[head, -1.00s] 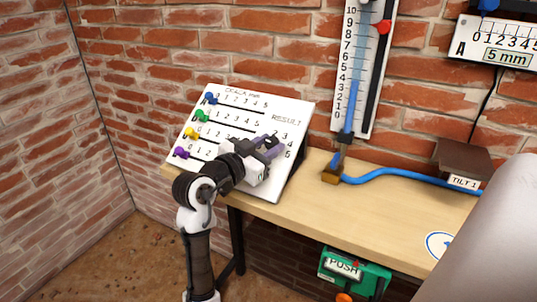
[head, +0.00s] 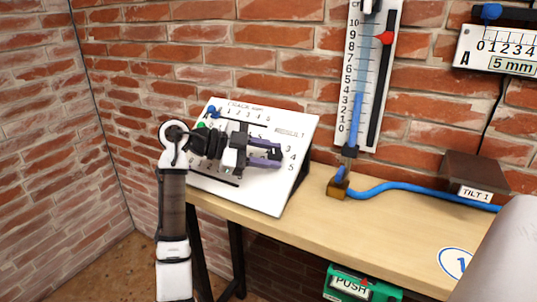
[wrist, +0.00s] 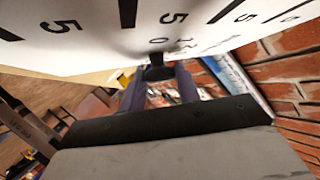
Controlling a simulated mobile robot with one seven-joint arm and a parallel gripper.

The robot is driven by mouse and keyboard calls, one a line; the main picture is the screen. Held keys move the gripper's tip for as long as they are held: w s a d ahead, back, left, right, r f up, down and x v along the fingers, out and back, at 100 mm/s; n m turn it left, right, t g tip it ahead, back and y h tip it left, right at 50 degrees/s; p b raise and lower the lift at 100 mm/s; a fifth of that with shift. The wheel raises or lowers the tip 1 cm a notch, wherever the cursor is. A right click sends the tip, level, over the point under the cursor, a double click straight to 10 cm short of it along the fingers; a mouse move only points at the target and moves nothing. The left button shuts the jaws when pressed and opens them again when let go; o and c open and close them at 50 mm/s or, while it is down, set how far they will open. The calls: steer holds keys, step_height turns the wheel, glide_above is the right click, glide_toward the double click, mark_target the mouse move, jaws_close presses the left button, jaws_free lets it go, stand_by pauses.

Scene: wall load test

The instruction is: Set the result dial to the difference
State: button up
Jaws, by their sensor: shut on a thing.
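The white sloped board (head: 228,192) stands on the bench and carries numbered slider tracks and a RESULT scale. My gripper (head: 277,154) reaches across the board from the left, its purple fingers at the RESULT scale. In the wrist view, the fingers (wrist: 160,88) are shut on the black knob of the result dial (wrist: 157,71), close to the board face. The numbers 3, 4 and 5 show beside the gripper; the dial's setting cannot be read. The blue slider (head: 212,111) and green slider (head: 201,126) show at the left; my arm hides the lower sliders.
A tube gauge (head: 357,100) with blue liquid and a red pointer (head: 385,38) hangs on the brick wall. A blue hose (head: 410,183) runs along the bench (head: 340,225) to a brown TILT 1 block (head: 475,172). A green PUSH box (head: 352,286) is below the bench edge.

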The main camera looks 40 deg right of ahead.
steer(key=shift+w+r+m+g+y+p, duration=0.1)
steer(key=shift+m+g+y+p, duration=0.45)
steer(key=shift+m+y, duration=0.45)
steer(key=shift+d+m, duration=0.1)
steer(key=shift+m, duration=0.2)
steer(key=o, duration=1)
steer(key=shift+c, duration=0.2)
steer(key=v, duration=1.4)
steer(key=shift+d, duration=0.1)
